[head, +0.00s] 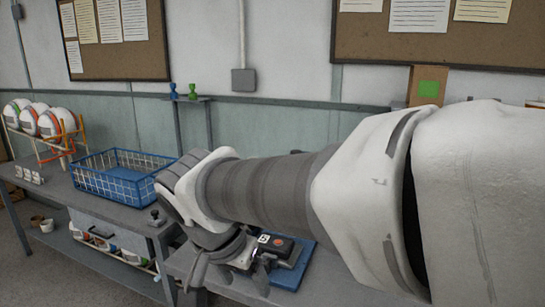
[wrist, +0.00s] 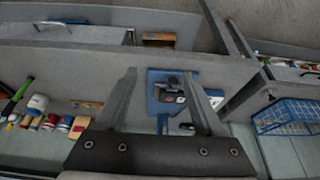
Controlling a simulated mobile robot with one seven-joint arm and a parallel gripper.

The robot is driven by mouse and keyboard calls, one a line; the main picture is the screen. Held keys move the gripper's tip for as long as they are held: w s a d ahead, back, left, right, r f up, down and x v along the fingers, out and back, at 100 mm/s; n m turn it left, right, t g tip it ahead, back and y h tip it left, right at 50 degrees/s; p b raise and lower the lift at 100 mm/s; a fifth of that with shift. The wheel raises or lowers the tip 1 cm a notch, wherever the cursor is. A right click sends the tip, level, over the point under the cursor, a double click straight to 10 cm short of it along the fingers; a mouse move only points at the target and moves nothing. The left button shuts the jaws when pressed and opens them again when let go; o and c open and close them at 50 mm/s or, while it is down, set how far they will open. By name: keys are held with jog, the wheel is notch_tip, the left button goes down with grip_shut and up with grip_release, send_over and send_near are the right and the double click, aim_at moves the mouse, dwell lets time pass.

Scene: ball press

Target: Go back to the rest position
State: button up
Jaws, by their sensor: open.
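My gripper (wrist: 160,76) is open in the wrist view, its two grey fingers apart with nothing between them. Beyond the fingers a press (wrist: 170,92) on a blue base shows on a grey bench. In the head view the press (head: 277,247), with a dark top and an orange button, is partly hidden behind my wrist. My arm reaches across from the right, bent down at its end above the bench. My gripper (head: 198,272) is small and partly hidden there, close to the left of the press.
A blue wire basket (head: 128,188) stands on the left table; it also shows in the wrist view (wrist: 285,128). Bottles and jars (wrist: 40,115) lie left in the wrist view. A wall with cork boards (head: 112,62) stands behind.

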jog(key=s+d+r+n+p, duration=0.1)
jog(key=s+d+r+p, duration=0.2)
jog(key=d+r+p, duration=0.1)
jog(key=s+d+r+n+t+y+p, duration=0.1)
jog(key=s+d+r+n+p, duration=0.1)
jog(key=d+r+p, duration=0.3)
jog(key=s+d+r+n+p, duration=0.1)
jog(key=s+d+r+p, duration=0.3)
jog(key=d, duration=0.5)
jog(key=shift+d+r+y+p, duration=0.35)
jog(key=shift+r+p, duration=0.4)
jog(key=shift+p, duration=0.25)
